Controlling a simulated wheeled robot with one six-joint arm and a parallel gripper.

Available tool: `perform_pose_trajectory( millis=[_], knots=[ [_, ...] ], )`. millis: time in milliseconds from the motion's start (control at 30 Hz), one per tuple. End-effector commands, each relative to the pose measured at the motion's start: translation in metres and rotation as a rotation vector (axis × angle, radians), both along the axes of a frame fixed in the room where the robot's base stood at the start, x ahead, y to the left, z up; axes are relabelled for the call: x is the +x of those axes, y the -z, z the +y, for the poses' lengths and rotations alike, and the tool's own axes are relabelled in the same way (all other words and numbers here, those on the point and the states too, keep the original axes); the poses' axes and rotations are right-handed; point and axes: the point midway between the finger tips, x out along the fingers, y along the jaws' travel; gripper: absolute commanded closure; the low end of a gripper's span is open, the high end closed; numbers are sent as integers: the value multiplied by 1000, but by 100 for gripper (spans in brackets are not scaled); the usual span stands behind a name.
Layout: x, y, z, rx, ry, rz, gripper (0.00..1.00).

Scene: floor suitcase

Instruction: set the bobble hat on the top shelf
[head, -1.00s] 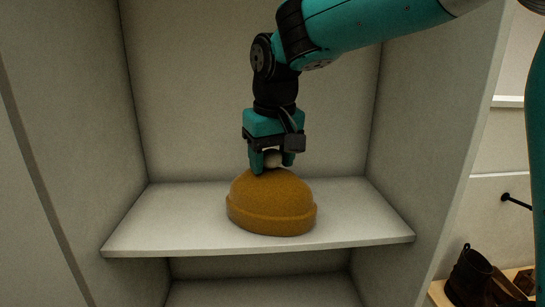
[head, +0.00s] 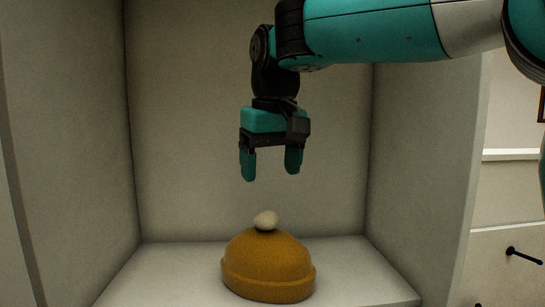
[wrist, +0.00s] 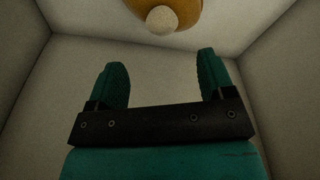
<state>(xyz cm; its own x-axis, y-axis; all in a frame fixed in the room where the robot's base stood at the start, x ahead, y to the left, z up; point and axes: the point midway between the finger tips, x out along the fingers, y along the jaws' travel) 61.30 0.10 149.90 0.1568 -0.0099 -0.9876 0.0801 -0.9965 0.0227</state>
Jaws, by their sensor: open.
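The bobble hat (head: 268,268) is mustard yellow with a folded brim and a pale pompom (head: 265,220) on top. It sits upright on the white shelf (head: 365,280) inside the cabinet. My gripper (head: 270,176) is open and empty, pointing down above the pompom with a clear gap. In the wrist view, the two teal fingers of my gripper (wrist: 163,75) stand apart with nothing between them. The pompom (wrist: 161,20) and part of the hat (wrist: 184,9) show at the top edge there, beyond the fingertips. The rest of the hat is cut off in that view.
Cabinet walls stand close on the left (head: 65,150) and right (head: 425,160), with a back panel (head: 190,120) behind. The shelf is bare on both sides of the hat. A drawer front with a dark handle (head: 523,255) is at the far right.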

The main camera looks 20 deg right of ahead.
Motion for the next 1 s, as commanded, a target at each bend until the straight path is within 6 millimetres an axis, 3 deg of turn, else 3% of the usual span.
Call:
perform_pose_trajectory(
  millis=[100, 267, 467, 667, 800, 1000],
  knots=[
    [-2, -13, 1, 1, -1, -1, 25],
    [-3, -16, 1, 2, -1, 0, 25],
    [-15, 5, -2, -16, -72, -1, 25],
    [-69, 74, 4, 17, -298, 6, 25],
    [-126, 122, 20, 121, -437, 23, 25],
    [-193, 161, 40, 274, -536, 47, 25]
  ],
)
